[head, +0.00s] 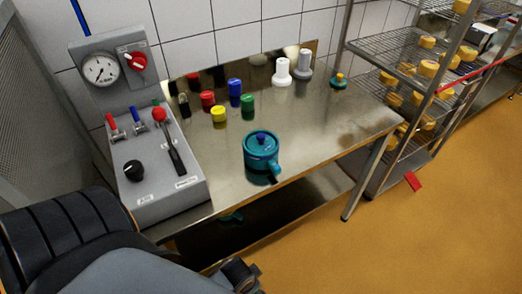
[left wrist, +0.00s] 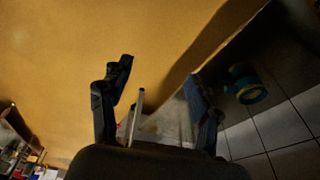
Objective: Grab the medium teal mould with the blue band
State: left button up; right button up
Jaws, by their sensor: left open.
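A teal mould (head: 261,158) with a blue band and a blue knob on top stands upright on the steel table, close to its front edge. A short teal handle sticks out at its lower right. A smaller teal mould with a yellow band (head: 338,84) stands at the table's far right. A teal piece (head: 232,216) shows partly under the table. My left gripper (left wrist: 160,75) is open and empty in the left wrist view, its fingers apart. In that view a teal and blue object (left wrist: 246,84) lies beyond the right finger, dim and not clearly identifiable. My right gripper is not in view.
A grey control box (head: 158,190) with levers and a gauge stands at the table's left. Red, yellow, blue and green (head: 248,104) pieces and two white ones (head: 282,72) stand at the back. A wire rack (head: 400,90) of yellow cheeses is at the right. The table's front right is clear.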

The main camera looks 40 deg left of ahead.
pick_arm(q)
jog(key=w+d+r+m+t, duration=0.1)
jog(key=w+r, duration=0.2)
jog(key=r, duration=1.4)
jog(key=w+d+r+m+h, duration=0.2)
jog(key=w+d+r+m, duration=0.25)
jog(key=w+m, duration=0.4)
notch_tip(320, 180, up, 17)
jog(key=m+g+y, duration=0.2)
jog(key=m+g, duration=0.2)
jog(key=m, duration=0.7)
send_over(272, 161)
jog(key=shift+n, duration=0.25)
notch_tip(272, 161, down, 7)
jog(key=shift+f+p, duration=0.1)
jog(key=shift+p, duration=0.2)
notch_tip(272, 161, down, 7)
jog(key=shift+r+p, duration=0.2)
jog(key=shift+p, duration=0.2)
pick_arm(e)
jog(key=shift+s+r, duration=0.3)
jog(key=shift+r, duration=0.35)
